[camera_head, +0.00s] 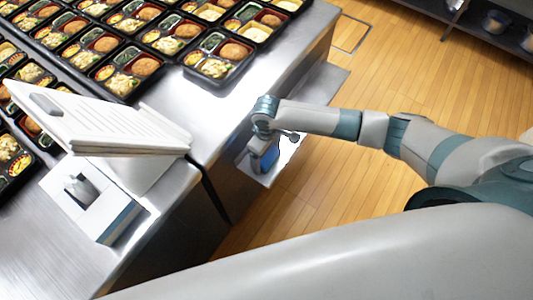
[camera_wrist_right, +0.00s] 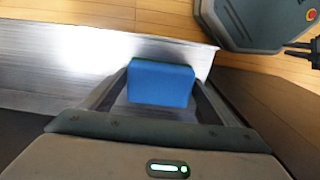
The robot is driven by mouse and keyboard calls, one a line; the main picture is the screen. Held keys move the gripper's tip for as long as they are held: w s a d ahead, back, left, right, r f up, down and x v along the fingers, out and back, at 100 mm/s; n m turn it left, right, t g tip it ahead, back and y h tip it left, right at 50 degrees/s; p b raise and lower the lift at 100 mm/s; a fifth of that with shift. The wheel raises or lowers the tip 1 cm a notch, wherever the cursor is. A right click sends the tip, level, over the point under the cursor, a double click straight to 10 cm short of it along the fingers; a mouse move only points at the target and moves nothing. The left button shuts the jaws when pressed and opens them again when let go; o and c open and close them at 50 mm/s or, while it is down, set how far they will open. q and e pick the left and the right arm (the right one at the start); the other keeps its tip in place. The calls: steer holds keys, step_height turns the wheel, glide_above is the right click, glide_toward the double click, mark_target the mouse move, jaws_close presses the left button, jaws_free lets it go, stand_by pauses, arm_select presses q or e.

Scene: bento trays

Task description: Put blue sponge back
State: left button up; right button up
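The blue sponge (camera_wrist_right: 160,83) sits between the two fingertips of my right gripper (camera_wrist_right: 160,88) in the right wrist view. The fingers meet its left and right sides, so the gripper looks shut on it. In the head view my right gripper (camera_head: 264,150) points down beside the counter's right side, over a lower metal ledge (camera_head: 292,148). Only a blue patch shows there, partly hidden by the gripper. I cannot tell whether the sponge touches the ledge. My left gripper is not in view.
The steel counter (camera_head: 225,130) holds rows of filled bento trays (camera_head: 215,68) at the back. A white clipboard-like stack (camera_head: 120,130) and a white box (camera_head: 115,215) stand at its front left. Open wooden floor (camera_head: 400,75) lies to the right.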

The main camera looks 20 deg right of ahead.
mark_target(267, 154)
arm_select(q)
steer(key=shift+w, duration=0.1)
arm_select(e)
steer(key=shift+o, duration=0.5)
steer(key=shift+r, duration=0.1)
steer(key=shift+r, duration=0.6)
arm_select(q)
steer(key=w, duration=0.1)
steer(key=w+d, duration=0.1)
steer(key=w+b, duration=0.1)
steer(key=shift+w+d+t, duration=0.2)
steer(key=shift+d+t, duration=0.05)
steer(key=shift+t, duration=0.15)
arm_select(e)
step_height(267, 154, up, 11)
steer(key=shift+f, duration=0.15)
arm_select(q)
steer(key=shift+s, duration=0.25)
